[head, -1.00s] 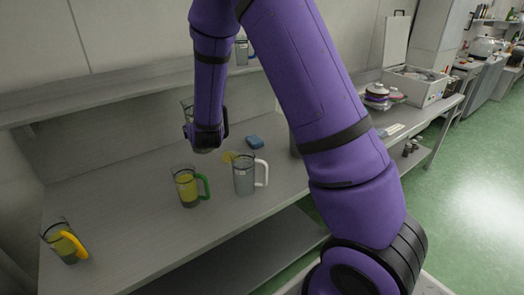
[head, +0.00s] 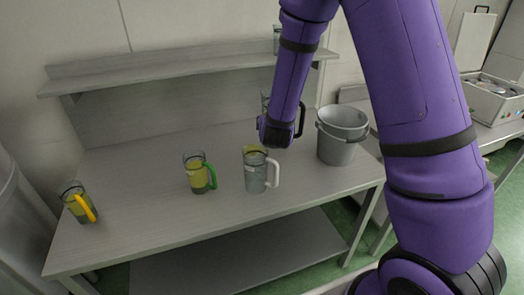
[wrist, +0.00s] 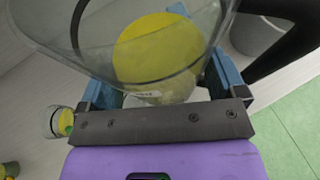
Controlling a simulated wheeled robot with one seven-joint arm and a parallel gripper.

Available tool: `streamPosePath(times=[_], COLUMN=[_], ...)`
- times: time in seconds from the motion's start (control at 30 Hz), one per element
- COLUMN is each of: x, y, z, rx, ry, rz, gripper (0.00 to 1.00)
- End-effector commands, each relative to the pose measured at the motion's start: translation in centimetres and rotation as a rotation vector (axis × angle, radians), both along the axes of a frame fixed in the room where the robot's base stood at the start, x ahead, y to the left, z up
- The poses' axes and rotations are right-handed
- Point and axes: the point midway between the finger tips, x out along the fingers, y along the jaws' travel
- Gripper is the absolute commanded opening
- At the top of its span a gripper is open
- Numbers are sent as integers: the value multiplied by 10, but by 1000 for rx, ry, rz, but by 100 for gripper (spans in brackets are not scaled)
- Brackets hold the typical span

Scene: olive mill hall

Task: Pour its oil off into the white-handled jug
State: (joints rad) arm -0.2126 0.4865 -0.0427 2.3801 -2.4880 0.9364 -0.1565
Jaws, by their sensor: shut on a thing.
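My gripper (wrist: 165,88) is shut on a clear jug (wrist: 60,28) with a black handle, its two fingers on either side of the jug. Yellow oil (wrist: 155,50) shows through the jug's wall. In the head view the held jug (head: 265,98) is mostly hidden behind my wrist, above the table and behind the white-handled jug. Its tilt is hard to tell. The white-handled jug (head: 255,175) stands upright on the table, looks greyish, and has yellow near its rim; whether that is inside or behind it I cannot tell.
A green-handled jug (head: 198,178) with yellow liquid stands left of the white-handled one. A jug with an orange-yellow handle (head: 78,205) stands at the far left. A grey bucket (head: 338,148) stands on the right. The front of the table (head: 150,225) is clear.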

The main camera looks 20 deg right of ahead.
Motion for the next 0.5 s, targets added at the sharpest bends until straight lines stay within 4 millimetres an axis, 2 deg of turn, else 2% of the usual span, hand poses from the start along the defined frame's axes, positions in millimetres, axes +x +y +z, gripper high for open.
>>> streamPosePath(times=[0.3,0.5], x=[-61,-87], y=[1,-1], z=[-4,-4], rx=[-8,-21], ry=[3,6], rz=[-110,-158], gripper=[43,43])
